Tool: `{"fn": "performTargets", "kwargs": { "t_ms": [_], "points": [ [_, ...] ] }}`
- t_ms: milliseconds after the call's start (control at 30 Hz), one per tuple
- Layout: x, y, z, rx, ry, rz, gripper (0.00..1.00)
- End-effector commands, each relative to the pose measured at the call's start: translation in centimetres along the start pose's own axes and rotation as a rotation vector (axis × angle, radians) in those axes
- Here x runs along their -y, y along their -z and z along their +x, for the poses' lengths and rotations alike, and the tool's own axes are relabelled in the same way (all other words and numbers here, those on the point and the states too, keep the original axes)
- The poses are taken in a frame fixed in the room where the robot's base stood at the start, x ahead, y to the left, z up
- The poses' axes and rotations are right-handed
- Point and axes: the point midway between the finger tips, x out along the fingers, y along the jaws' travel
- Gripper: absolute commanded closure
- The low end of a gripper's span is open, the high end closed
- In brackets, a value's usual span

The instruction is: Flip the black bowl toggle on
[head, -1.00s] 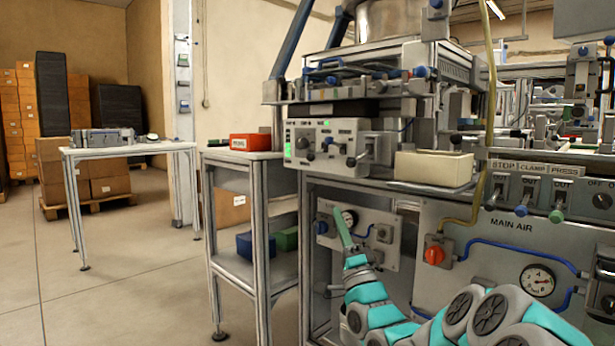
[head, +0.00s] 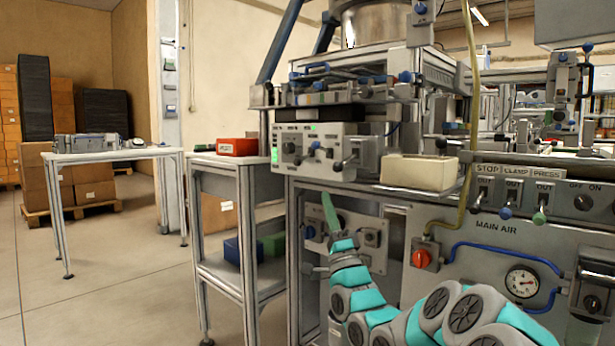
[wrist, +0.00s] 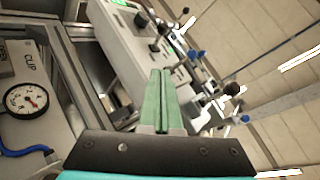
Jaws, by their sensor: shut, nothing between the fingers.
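A grey control box (head: 318,147) with a green-lit panel, a dark knob and small levers sits under the bowl feeder (head: 375,22). A dark-tipped lever (head: 338,166) sticks out low on its front right. The panel labels are too small to read, so I cannot tell which lever is the bowl toggle or how it is set. My gripper (head: 328,197) is shut and empty, its green fingers pointing up just below the box. In the wrist view its fingers (wrist: 158,72) point along the control box (wrist: 142,52), beside its dark knobs, without clear contact.
A pressure gauge (wrist: 26,100) and pneumatic plate lie below the box. A cream bin (head: 420,172) stands to its right, a red bin (head: 238,146) on a side stand to its left. More switches (head: 510,195) are on the right panel.

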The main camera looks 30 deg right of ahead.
Motion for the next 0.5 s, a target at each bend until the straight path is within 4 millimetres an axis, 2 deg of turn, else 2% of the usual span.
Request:
{"fn": "performTargets", "kwargs": {
  "t_ms": [33, 333, 500],
  "points": [
    [0.2, 0.0, 1.0, -0.002, 0.007, -0.001, 1.0],
    [0.1, -0.1, 5.6, 0.0, 0.002, 0.001, 1.0],
    [0.0, -1.6, 7.2, 0.0, 0.002, 0.001, 1.0]
  ]
}}
